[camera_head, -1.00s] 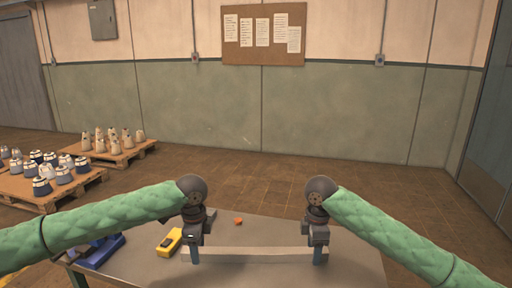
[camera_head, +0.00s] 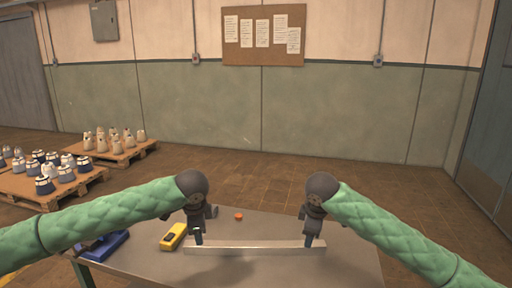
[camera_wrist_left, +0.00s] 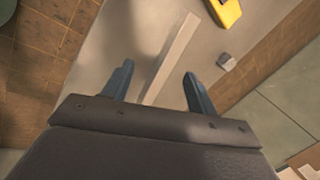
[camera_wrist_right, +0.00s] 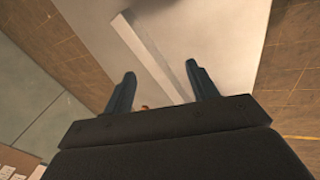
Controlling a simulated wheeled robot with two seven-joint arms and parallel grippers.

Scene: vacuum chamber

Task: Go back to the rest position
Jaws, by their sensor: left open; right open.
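My left gripper (camera_head: 198,238) is over the left end of a long pale metal bar (camera_head: 255,248) that lies on the grey table. In the left wrist view its two blue fingers (camera_wrist_left: 158,88) are apart, with the bar (camera_wrist_left: 172,55) below and between them and nothing gripped. My right gripper (camera_head: 309,240) is over the right end of the bar. In the right wrist view its fingers (camera_wrist_right: 162,90) are also apart and empty, with the bar (camera_wrist_right: 148,55) beyond them. How high the fingertips are above the bar is hard to tell.
On the table (camera_head: 345,270) are a yellow device (camera_head: 173,237), a small orange piece (camera_head: 238,216), a small grey block (camera_wrist_left: 226,62) and a blue object (camera_head: 105,246) at the left. Pallets (camera_head: 40,195) with several cone-shaped items stand on the floor at left. A wall with a notice board (camera_head: 263,35) is behind.

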